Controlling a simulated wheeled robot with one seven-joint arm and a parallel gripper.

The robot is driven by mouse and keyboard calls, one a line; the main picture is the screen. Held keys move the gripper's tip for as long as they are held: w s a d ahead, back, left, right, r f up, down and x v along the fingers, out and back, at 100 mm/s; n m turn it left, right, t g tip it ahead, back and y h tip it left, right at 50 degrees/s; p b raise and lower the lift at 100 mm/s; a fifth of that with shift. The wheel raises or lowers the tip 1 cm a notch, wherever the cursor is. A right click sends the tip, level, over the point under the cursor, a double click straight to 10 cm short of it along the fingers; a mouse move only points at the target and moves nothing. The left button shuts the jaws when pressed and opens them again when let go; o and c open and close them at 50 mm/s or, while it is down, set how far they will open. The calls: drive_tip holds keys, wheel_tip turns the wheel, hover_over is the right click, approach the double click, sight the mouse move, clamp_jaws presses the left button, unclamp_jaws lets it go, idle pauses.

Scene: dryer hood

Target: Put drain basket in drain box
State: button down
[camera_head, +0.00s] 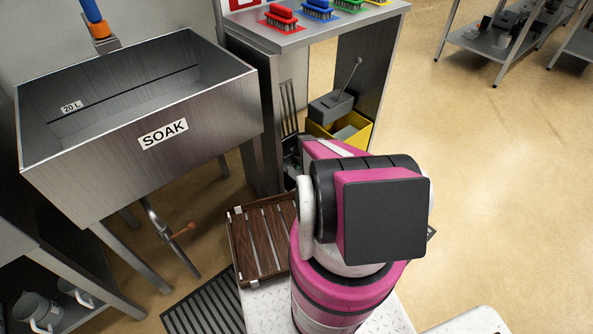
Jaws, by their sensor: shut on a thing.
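My pink, white and black arm reaches from the bottom centre toward the steel cabinet and covers much of its lower opening. I cannot make out my gripper's fingertips, which are hidden by the arm or lost among dark shapes beside it. No drain basket can be clearly identified. A dark slotted piece (288,107) stands upright at the cabinet's left side, but I cannot tell what it is. Inside the cabinet, a grey box with a thin upright lever (331,107) sits behind an open yellow box (357,135). I cannot tell which is the drain box.
The steel SOAK sink (140,135) stands at the left, with a pipe and orange-handled valve (183,231) below. Coloured brushes (318,10) lie on the cabinet top. A wooden slatted tray (262,240) lies left of my arm, near a dark floor grate (205,303).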

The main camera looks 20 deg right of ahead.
sight(295, 176)
drive_tip(key=shift+f, duration=1.6)
drive_tip(key=c, duration=1.2)
unclamp_jaws()
drive_tip(key=shift+f, duration=0.1)
drive_tip(key=r, duration=0.4)
drive_tip(key=d+r, duration=0.1)
drive_tip(key=r, duration=0.3)
drive_tip(key=d+r, duration=0.1)
drive_tip(key=r, duration=0.3)
